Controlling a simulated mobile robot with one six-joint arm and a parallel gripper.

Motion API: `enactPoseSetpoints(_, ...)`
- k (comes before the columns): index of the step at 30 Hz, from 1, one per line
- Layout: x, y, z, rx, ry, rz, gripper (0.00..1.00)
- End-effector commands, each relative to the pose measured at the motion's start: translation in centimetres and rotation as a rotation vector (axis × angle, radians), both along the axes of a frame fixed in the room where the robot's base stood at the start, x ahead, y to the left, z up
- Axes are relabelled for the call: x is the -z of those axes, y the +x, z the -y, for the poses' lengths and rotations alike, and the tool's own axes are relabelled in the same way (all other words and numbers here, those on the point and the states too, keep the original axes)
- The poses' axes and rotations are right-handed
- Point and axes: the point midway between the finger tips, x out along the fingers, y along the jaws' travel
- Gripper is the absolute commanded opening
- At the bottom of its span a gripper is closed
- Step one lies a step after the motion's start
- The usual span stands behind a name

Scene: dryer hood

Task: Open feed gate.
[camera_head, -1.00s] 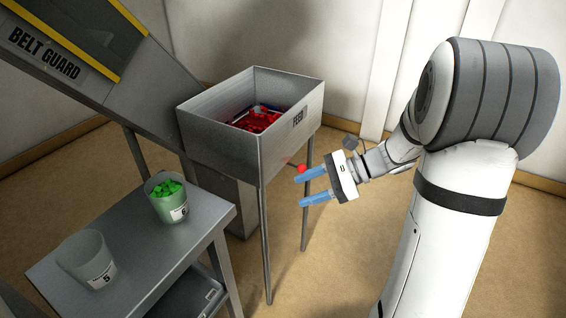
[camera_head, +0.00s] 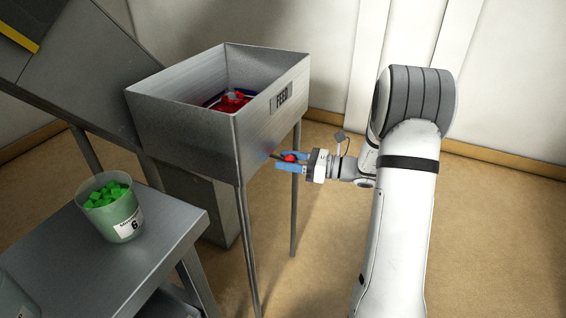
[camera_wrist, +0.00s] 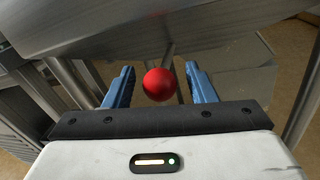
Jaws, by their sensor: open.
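The grey metal feed hopper (camera_head: 180,128), labelled FEED, stands on thin legs with red pieces (camera_head: 232,100) inside. A red ball knob (camera_head: 290,158) sits on a thin rod below the hopper's right side. In the wrist view the red knob (camera_wrist: 159,84) lies between my two blue fingers, with a gap on each side. My gripper (camera_head: 279,161) is open around the knob; it also shows in the wrist view (camera_wrist: 160,86). The feed gate itself is hidden under the hopper.
A grey table (camera_head: 165,222) at lower left holds a cup of green pieces (camera_head: 112,208) marked 6. A second cup (camera_head: 14,295) is cut off at the left edge. Hopper legs (camera_head: 294,205) stand close to my gripper. The floor at right is mostly clear.

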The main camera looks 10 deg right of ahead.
Motion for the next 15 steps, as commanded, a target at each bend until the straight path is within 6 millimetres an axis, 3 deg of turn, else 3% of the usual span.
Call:
enactPoseSetpoints(6,0.0,0.7,-1.7,-0.006,-0.001,0.001,0.51)
enactPoseSetpoints(13,0.0,0.7,-1.8,-0.006,-0.001,0.001,0.51)
enactPoseSetpoints(15,0.0,0.7,-1.8,-0.007,-0.001,0.001,0.46)
